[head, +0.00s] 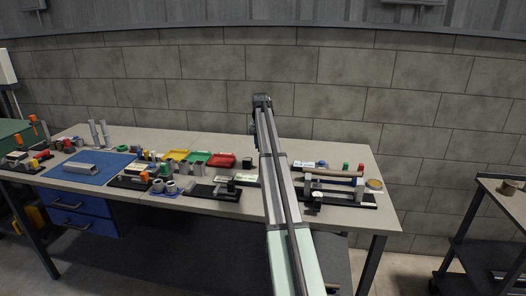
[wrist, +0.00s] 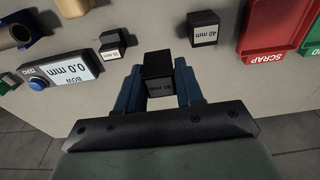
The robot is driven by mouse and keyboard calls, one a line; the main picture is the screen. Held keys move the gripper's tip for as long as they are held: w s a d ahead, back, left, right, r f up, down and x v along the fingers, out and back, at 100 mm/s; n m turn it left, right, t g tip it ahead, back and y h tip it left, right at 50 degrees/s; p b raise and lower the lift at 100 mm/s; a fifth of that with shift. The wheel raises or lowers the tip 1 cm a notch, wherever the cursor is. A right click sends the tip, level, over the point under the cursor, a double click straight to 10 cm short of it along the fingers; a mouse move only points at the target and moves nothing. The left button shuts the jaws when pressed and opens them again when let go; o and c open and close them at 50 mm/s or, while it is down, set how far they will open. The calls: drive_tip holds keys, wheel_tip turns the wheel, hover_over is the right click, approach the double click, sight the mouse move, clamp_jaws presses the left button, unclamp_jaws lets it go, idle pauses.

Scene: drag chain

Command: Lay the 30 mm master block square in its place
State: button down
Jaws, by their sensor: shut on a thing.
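The 30 mm master block (wrist: 158,66) is a dark block with an upside-down label on its near face. In the wrist view my gripper (wrist: 160,82) has its blue fingers shut on it, one on each side. I cannot tell whether the block touches the table. The block stands roughly square between the fingers. In the head view my arm hides the gripper and block. No marked place for the block can be made out in these frames.
A 40 mm block (wrist: 203,28) stands right of the held block, a smaller block (wrist: 113,45) left. A bow display (wrist: 68,69) with a blue button lies further left. The red scrap tray (wrist: 272,30) and green tray (wrist: 313,35) are at right. Bare table (wrist: 225,75) surrounds the fingers.

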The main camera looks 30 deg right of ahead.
drive_tip(key=w+a+n, duration=0.1)
drive_tip(key=w+a, duration=0.3)
drive_tip(key=a, duration=0.6)
drive_tip(key=n+y, duration=0.2)
drive_tip(key=n, duration=1.5)
hover_over(200, 190)
drive_tip(key=shift+d+f, duration=0.2)
drive_tip(key=shift+f, duration=0.2)
drive_tip(key=shift+f, duration=2.45)
drive_tip(key=shift+f, duration=1.4)
